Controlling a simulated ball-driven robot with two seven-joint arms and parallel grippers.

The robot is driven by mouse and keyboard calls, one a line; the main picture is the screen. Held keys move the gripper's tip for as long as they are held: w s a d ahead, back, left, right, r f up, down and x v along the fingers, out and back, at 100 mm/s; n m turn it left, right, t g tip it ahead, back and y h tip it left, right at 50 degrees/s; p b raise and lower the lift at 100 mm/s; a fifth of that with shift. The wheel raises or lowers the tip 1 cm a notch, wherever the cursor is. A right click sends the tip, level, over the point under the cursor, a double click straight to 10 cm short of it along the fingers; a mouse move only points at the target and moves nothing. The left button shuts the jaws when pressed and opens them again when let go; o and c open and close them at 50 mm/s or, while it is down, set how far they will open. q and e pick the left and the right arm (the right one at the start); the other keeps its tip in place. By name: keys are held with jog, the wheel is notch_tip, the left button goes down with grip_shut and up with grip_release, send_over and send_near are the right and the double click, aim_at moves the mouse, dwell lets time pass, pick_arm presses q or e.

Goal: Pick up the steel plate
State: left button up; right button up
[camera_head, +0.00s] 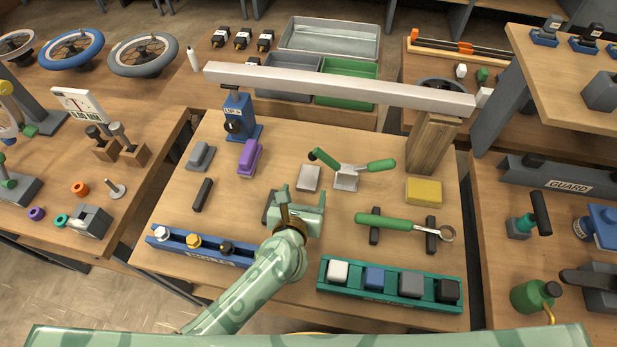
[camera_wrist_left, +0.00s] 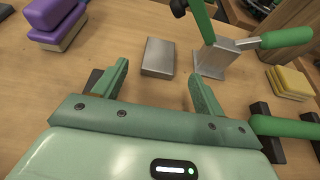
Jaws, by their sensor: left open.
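The steel plate (camera_head: 308,177) is a small grey block lying flat near the middle of the wooden table. In the left wrist view the plate (camera_wrist_left: 158,57) lies just beyond the fingertips, roughly centred between them. My left gripper (camera_head: 302,197) is open and empty, on the near side of the plate; its two fingers (camera_wrist_left: 157,76) point toward it, with bare wood between. I cannot tell its exact height above the table. My right gripper is not in view.
A green-handled clamp (camera_head: 346,176) stands close right of the plate. A purple block (camera_head: 249,158) is to the left, a yellow block (camera_head: 424,192) to the right. A green-handled tool (camera_head: 395,224) rests on dark supports. A long metal beam (camera_head: 340,88) spans the back.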

aim_at(309, 177)
pick_arm(q)
jog(key=shift+w+f, duration=0.1)
jog(key=shift+w, duration=0.2)
jog(key=b+x, duration=0.1)
jog(key=x, duration=0.4)
jog(key=shift+w+f+b, duration=0.1)
jog(key=shift+b, duration=0.3)
jog(key=c, duration=1.4)
